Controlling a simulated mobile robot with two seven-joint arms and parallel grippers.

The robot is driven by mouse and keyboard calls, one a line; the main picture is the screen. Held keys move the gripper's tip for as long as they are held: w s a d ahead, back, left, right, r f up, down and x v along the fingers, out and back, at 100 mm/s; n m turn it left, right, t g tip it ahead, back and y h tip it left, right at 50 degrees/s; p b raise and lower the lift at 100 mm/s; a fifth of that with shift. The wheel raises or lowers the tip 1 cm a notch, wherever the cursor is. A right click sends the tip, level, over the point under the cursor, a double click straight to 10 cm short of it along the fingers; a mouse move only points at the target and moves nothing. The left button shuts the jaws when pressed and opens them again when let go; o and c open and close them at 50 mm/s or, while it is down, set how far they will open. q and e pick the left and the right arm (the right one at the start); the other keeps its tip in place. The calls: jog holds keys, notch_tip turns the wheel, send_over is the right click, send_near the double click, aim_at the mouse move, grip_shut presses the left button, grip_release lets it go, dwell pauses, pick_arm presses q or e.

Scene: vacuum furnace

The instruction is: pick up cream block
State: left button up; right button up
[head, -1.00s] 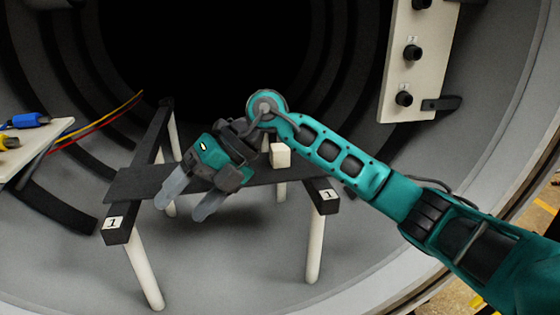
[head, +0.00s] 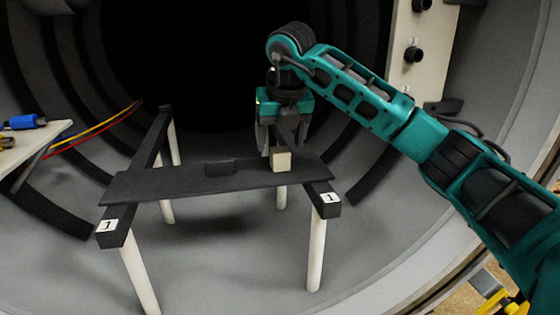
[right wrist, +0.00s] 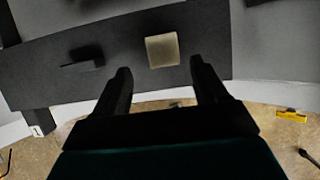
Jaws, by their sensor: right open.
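The cream block (head: 281,161) sits on the right part of a dark plate (head: 150,185) that lies across two dark rails. My right gripper (head: 281,147) points down just above and behind the block in the head view. In the right wrist view the block (right wrist: 162,50) lies beyond the open fingers (right wrist: 161,75), roughly centred between them, with nothing held. A small dark block (head: 220,168) stands on the plate to the left, and it also shows in the right wrist view (right wrist: 82,58). My left gripper is not in view.
The rails, such as the left one (head: 148,160), stand on white legs inside the round furnace chamber. A light panel with dark knobs (head: 413,54) is at the upper right. A light shelf with a blue connector (head: 27,122) and wires is at the left.

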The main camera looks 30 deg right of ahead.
aim_at(280, 150)
jog(key=x, duration=0.6)
jog(key=shift+w+d+r, duration=0.2)
jog(key=shift+w+d, duration=0.1)
jog(key=shift+d, duration=0.05)
jog(key=shift+r, duration=0.1)
jog(key=c, duration=1.1)
